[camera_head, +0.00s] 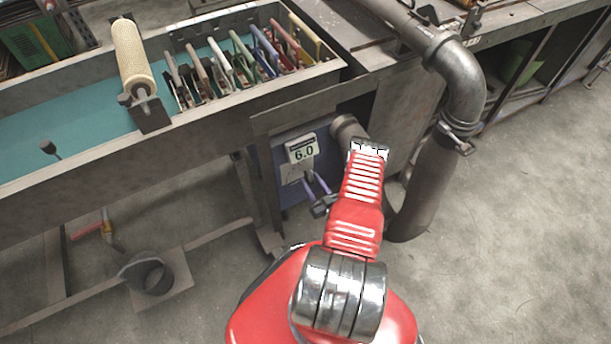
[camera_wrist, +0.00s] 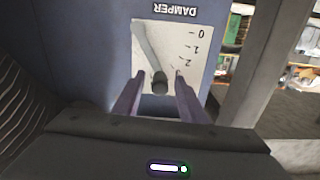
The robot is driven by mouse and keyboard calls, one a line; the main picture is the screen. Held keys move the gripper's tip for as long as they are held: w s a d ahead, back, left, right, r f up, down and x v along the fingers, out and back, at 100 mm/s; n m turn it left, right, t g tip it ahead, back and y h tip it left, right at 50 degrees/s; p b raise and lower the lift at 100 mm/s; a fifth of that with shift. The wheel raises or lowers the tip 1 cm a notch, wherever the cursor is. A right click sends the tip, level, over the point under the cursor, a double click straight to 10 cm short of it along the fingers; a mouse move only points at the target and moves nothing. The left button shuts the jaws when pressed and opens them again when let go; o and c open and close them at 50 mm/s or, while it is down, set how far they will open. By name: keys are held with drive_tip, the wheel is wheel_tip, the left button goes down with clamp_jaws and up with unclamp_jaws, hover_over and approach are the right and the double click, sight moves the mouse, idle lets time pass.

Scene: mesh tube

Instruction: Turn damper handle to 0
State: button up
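The damper panel (camera_wrist: 150,45) shows upside down in the wrist view, with a white dial plate marked 0, 1 and 2 at its right. The grey damper handle (camera_wrist: 146,48) slants from the plate's upper left down to a dark round knob (camera_wrist: 160,82). The knob is off the 0 mark, below the 2. My gripper (camera_wrist: 157,92) has its two purple fingers apart, one on each side of the knob, with visible gaps.
A pipe stub (camera_head: 345,128) juts out beside the display. A large bent metal duct (camera_head: 462,85) hangs to the right of my arm. A teal-bottomed trough (camera_head: 75,140) with several coloured-handled tools is above left. The floor at right is clear.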

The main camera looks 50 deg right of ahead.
sight(306, 175)
drive_tip(key=shift+x, duration=2.15)
clamp_jaws()
